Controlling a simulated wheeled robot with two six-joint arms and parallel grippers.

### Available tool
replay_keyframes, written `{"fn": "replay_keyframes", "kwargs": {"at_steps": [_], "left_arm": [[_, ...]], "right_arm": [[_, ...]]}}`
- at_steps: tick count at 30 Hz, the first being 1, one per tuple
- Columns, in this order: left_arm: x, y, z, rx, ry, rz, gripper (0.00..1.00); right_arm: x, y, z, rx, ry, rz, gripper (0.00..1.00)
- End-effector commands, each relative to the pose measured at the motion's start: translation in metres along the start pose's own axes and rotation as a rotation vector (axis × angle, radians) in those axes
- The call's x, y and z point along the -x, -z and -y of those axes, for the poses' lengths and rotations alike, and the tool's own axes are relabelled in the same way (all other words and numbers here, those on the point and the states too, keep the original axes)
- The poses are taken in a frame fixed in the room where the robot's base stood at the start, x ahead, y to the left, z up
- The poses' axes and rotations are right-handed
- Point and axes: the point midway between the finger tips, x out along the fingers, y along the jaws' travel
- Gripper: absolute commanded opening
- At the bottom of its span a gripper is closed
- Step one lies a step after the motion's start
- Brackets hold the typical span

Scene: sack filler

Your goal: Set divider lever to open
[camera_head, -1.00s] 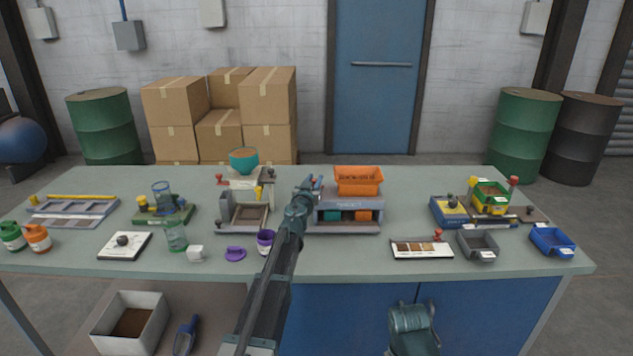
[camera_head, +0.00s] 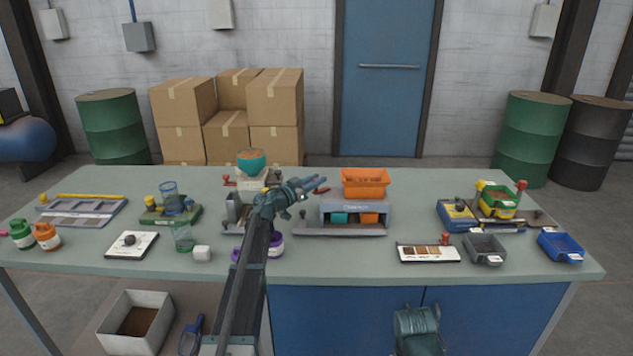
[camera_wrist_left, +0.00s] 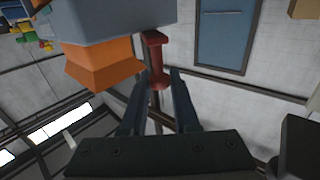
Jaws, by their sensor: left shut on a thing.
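The divider (camera_head: 355,214) is a grey box with an orange hopper (camera_head: 365,182) on top and teal and orange bins in its front openings. My left gripper (camera_head: 322,184) reaches in from the left at the divider's upper left side. In the left wrist view, a red lever (camera_wrist_left: 155,50) with a rounded end stands out from the grey body beside the orange hopper. The left gripper (camera_wrist_left: 158,80) is shut on that lever's end, with a finger on each side. In the head view the lever is not clearly visible at the fingers.
A filler stand with a teal bowl (camera_head: 251,160) is left of the divider, partly behind my left arm. A purple jar (camera_head: 276,245) stands close to that arm. A sample card (camera_head: 428,253) and grey tray (camera_head: 485,248) lie at right. Bench between card and divider is clear.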

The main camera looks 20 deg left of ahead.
Motion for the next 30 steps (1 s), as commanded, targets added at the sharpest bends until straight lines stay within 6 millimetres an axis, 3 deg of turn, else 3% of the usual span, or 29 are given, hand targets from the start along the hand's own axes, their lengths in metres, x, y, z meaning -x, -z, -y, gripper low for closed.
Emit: {"fn": "replay_keyframes", "kwargs": {"at_steps": [11, 12, 17, 30], "left_arm": [[-0.0007, 0.0003, 0.0013, 0.001, -0.001, -0.001, 0.0], [-0.0007, 0.0003, 0.0013, 0.001, -0.001, -0.001, 0.33], [-0.0006, 0.0003, 0.0009, 0.001, -0.001, -0.001, 0.59], [-0.0004, 0.0046, 0.0004, 0.0, -0.002, 0.0, 0.59]], "right_arm": [[0.0001, 0.0, 0.0, 0.0, 0.0, 0.0, 0.5], [0.0002, 0.0, 0.0, 0.0, 0.0, 0.0, 0.5], [0.0001, 0.0, 0.0, 0.0, 0.0, 0.0, 0.5], [0.0045, -0.0003, -0.0004, 0.0, 0.0, 0.0, 0.5]]}}
